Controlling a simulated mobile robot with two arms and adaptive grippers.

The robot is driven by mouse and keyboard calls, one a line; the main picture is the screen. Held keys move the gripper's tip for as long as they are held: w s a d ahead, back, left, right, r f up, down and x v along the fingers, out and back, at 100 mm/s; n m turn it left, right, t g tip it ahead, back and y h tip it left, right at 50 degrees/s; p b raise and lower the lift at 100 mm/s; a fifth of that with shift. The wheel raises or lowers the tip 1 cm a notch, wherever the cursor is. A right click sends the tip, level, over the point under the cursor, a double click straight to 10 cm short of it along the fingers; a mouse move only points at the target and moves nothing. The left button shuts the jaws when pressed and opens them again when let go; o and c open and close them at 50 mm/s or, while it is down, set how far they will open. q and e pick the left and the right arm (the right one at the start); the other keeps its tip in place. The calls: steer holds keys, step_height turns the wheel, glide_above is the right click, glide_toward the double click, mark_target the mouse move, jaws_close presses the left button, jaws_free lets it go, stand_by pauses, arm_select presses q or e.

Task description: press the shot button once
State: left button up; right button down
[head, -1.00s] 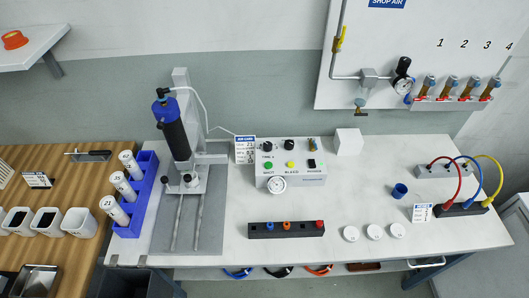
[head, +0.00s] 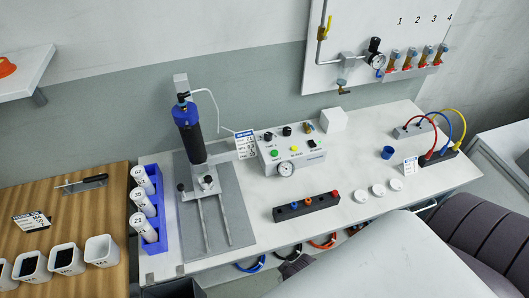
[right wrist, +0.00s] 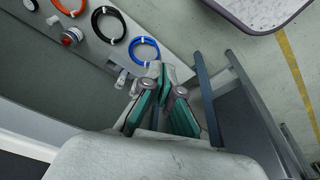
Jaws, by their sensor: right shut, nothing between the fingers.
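The white control box (head: 292,156) stands on the bench, right of the dispensing stand. The lettering is too small to read, so I cannot tell which is the shot button. A round gauge (head: 285,169) sits at the box's front. My right gripper (right wrist: 161,74) shows in the right wrist view with its green-sided fingers brought together and empty. It is near the hoses at the bench's front, away from the box. My left gripper is not in view.
The dispensing stand (head: 212,215) with a dark syringe is left of the box. A black block with coloured knobs (head: 306,206) lies in front of the box. Several hoses (right wrist: 143,50) hang at the bench's front. My right arm fills the lower right.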

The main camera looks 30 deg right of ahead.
steer(key=w+r+t, duration=0.1)
steer(key=w+r, duration=0.3)
steer(key=r, duration=0.8)
step_height(320, 180, up, 15)
steer(key=m+t+y+p, duration=0.1)
steer(key=m+t+y, duration=0.2)
steer(key=m+t, duration=0.3)
glide_above(276, 153)
steer(key=g, duration=0.1)
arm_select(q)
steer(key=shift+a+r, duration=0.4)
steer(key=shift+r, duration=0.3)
arm_select(e)
steer(key=shift+w+d+r+m, duration=0.1)
steer(key=shift+d+r+m, duration=0.05)
steer(key=shift+r+m, duration=0.25)
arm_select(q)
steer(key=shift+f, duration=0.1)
arm_select(e)
steer(key=shift+f, duration=0.1)
step_height(276, 153, down, 8)
steer(key=b, duration=0.7)
steer(key=shift+b, duration=0.3)
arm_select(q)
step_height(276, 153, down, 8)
arm_select(e)
steer(key=shift+f, duration=0.35)
steer(key=shift+f, duration=0.2)
